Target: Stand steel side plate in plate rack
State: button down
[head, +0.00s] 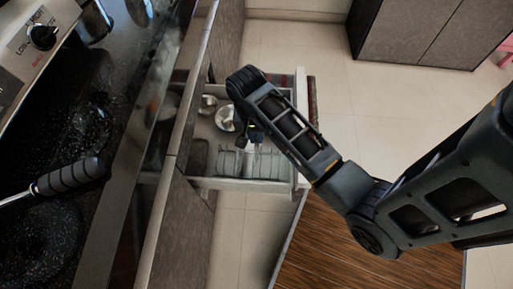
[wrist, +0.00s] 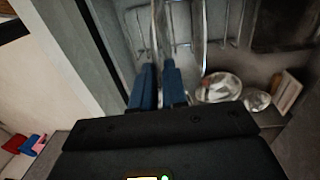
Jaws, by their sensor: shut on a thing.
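My gripper (head: 246,140) reaches down into an open drawer; its two blue fingers (wrist: 160,85) show in the wrist view. It is shut on the steel side plate (wrist: 182,35), seen at a steep angle, nearly on edge, beyond the fingertips. In the head view the plate is mostly hidden by the gripper and arm. The wire plate rack (head: 272,165) stands in the near part of the drawer, and its wires (wrist: 232,22) show beside the plate. The plate is upright at the rack; I cannot tell whether its lower edge rests in a slot.
The drawer (head: 240,184) also holds steel bowls, one (head: 225,118) close beyond the rack. The drawer walls are close to the gripper. A stove with a black-handled pan (head: 70,176) is at left.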

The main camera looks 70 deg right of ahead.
jog(key=shift+f+b, duration=0.6)
jog(key=shift+f, duration=2.6)
jog(key=shift+f, duration=0.15)
jog(key=c, duration=1.2)
grip_release()
jog(key=shift+o, duration=0.2)
